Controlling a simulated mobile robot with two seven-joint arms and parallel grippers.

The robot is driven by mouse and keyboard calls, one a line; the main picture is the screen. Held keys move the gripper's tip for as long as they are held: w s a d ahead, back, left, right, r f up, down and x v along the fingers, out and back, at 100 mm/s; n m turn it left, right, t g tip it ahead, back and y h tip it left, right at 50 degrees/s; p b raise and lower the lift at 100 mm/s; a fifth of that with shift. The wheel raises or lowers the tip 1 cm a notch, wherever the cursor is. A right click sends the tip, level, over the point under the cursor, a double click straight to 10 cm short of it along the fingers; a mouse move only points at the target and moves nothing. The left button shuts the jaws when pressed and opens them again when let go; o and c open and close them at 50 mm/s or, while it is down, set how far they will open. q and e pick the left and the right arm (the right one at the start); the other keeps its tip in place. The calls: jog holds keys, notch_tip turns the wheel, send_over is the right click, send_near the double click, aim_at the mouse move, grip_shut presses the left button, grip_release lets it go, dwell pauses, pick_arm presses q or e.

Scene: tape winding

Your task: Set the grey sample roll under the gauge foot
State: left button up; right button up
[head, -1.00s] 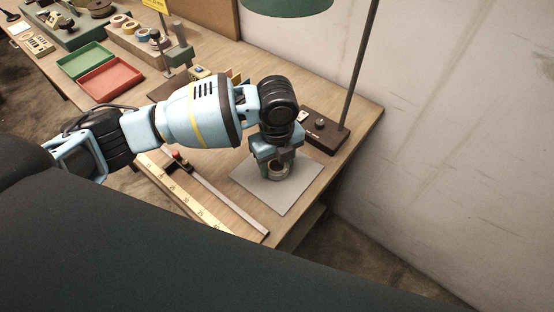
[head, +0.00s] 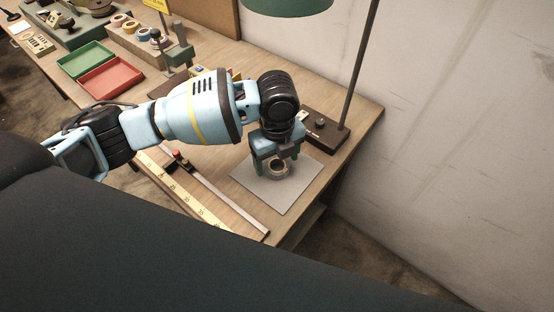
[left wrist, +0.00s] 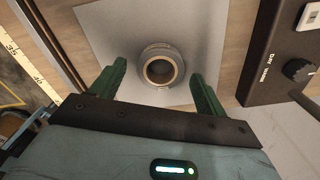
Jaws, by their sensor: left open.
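The grey sample roll (head: 279,169), with a tan core, lies flat on a grey sheet (head: 281,199) near the table's right end. It also shows in the left wrist view (left wrist: 160,66), hole facing the camera. My left gripper (head: 277,160) points down just above the roll, open and empty. In the left wrist view its green fingers (left wrist: 158,72) stand apart to either side of the roll. A green stand (head: 179,56) at the back of the table looks like the gauge; its foot is too small to make out. My right gripper is out of view.
A lamp's dark base (head: 325,131) with a knob stands just right of the sheet. A yellow ruler (head: 185,196) and a metal bar (head: 225,202) lie left of it. Green (head: 86,61) and red (head: 111,78) trays and tape rolls sit farther back.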

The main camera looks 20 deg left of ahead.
pick_arm(q)
jog(key=shift+o, duration=0.2)
notch_tip(320, 180, up, 11)
jog(key=p, duration=0.1)
